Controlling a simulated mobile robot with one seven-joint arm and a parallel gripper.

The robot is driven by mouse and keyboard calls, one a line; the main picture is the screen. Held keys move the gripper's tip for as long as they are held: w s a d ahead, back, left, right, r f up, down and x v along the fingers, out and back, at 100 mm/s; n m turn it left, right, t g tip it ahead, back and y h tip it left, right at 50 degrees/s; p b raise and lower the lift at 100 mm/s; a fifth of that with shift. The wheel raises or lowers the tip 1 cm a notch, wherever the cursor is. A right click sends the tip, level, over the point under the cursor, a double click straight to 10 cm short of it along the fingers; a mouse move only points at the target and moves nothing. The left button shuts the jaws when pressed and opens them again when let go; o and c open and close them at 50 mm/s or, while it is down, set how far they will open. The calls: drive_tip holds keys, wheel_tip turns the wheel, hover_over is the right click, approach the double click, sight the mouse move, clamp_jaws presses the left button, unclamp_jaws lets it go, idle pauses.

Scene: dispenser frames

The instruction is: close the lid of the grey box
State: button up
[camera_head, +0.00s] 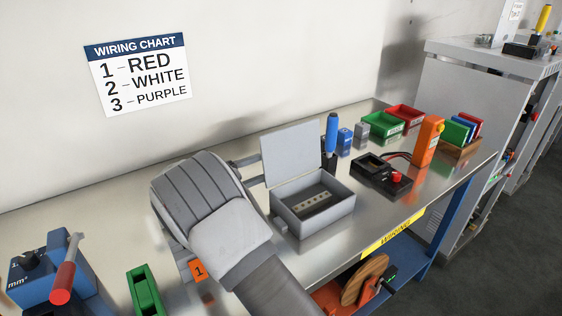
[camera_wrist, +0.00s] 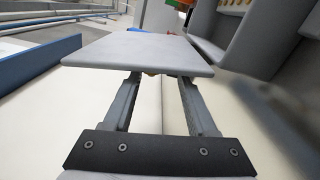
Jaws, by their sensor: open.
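The grey box (camera_head: 315,212) stands on the bench with its lid (camera_head: 291,153) raised, nearly upright at the back. A pale terminal strip (camera_head: 312,200) lies inside. My gripper (camera_head: 256,171) is at the left of the lid, its two fingers apart and pointing at the lid's left edge. In the wrist view the lid (camera_wrist: 140,50) fills the upper middle, and the finger ends (camera_wrist: 160,80) reach its near edge, where the tips are partly hidden. I cannot tell whether they touch it. The box (camera_wrist: 265,42) shows at the upper right there.
A blue-handled tool (camera_head: 331,135) stands close to the lid's right side. A black meter (camera_head: 381,176), an orange device (camera_head: 428,140) and green and red bins (camera_head: 384,125) are further right. A blue tool with a red handle (camera_head: 63,275) is at the left. The bench front by the box is clear.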

sight(281, 161)
drive_tip(key=x, duration=0.5)
clamp_jaws()
drive_tip(key=shift+f, duration=0.15)
